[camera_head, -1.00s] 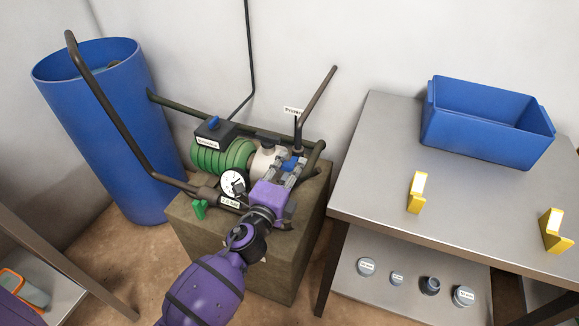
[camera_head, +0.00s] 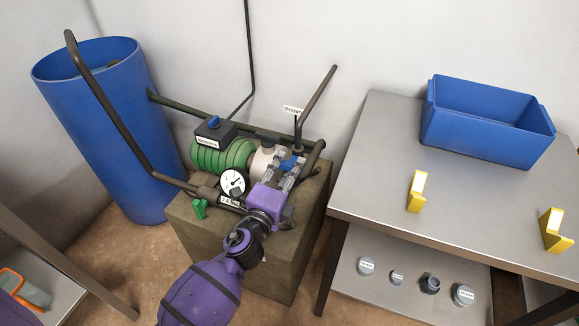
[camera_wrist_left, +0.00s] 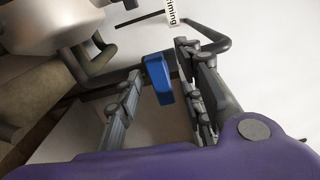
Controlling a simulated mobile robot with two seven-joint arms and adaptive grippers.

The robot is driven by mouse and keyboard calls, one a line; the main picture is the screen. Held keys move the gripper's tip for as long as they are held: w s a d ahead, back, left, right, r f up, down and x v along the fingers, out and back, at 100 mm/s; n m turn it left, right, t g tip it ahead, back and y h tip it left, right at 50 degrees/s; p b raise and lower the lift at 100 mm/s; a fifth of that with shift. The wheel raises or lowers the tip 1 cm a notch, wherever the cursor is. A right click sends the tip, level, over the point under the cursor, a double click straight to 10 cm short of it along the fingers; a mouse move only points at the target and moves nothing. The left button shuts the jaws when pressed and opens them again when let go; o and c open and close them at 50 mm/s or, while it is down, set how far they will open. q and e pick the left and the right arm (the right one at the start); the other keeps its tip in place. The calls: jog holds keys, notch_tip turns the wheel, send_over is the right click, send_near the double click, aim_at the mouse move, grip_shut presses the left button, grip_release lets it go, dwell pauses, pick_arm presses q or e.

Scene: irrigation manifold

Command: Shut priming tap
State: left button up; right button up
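The priming tap's blue handle (camera_head: 289,163) is on the pipework at the right end of the pump, below a label partly reading "Priming" (camera_head: 293,110). In the left wrist view, the blue handle (camera_wrist_left: 158,79) appears between the fingers, near their tips. My left gripper (camera_head: 285,170) is open, and it also shows in the left wrist view (camera_wrist_left: 158,65) with clear gaps beside the handle. I cannot tell whether either finger touches it. The tap body is mostly hidden by the fingers. My right gripper is not in view.
The green pump (camera_head: 222,155), a pressure gauge (camera_head: 233,182) and a green lever (camera_head: 199,208) crowd the block (camera_head: 255,255). Dark pipes rise around them. A blue barrel (camera_head: 105,130) stands left. A metal table (camera_head: 375,150) with a blue bin (camera_head: 485,135) stands right.

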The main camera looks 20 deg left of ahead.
pick_arm(q)
jog(key=s, duration=1)
jog(key=shift+s+a, duration=0.15)
jog(key=shift+s, duration=0.2)
